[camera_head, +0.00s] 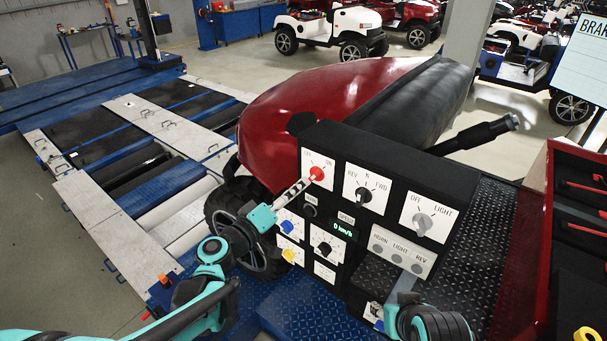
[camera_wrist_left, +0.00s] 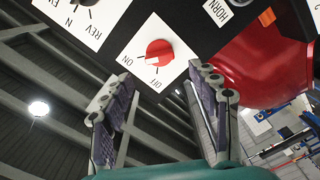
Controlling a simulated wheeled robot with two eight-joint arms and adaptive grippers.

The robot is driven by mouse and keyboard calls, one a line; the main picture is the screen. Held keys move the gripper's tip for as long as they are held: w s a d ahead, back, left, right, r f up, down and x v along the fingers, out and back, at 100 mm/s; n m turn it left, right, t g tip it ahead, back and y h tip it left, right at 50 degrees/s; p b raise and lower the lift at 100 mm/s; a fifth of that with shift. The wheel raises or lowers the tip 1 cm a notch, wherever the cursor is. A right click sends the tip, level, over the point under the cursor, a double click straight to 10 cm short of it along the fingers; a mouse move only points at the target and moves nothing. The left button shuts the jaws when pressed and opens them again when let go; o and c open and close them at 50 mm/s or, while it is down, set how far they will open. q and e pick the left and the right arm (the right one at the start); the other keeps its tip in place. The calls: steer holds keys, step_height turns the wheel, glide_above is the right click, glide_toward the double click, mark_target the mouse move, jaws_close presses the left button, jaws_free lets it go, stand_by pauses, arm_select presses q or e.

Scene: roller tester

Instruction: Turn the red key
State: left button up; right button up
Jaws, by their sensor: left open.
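The red key (camera_head: 316,173) is a round red knob on a white plate marked OFF and ON, at the upper left of the black control panel (camera_head: 335,140). My left gripper (camera_head: 303,184) comes in from the lower left, its fingertips close to the key. In the left wrist view the red key (camera_wrist_left: 159,52) sits ahead of the gap between my spread, empty fingers (camera_wrist_left: 157,82). The fingers look apart from it. Which mark the key points at is hard to tell. My right gripper (camera_head: 405,290) is partly in view below the panel; its fingers are unclear.
A black REV/N/FWD knob (camera_head: 364,194) and a grey OFF/LIGHT knob (camera_head: 423,222) are right of the key. Blue (camera_head: 286,226) and yellow (camera_head: 289,255) knobs sit below it, near my left gripper. A red tool cabinet (camera_head: 560,200) stands at the right.

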mark_target(310, 179)
arm_select(q)
steer(key=x, duration=0.6)
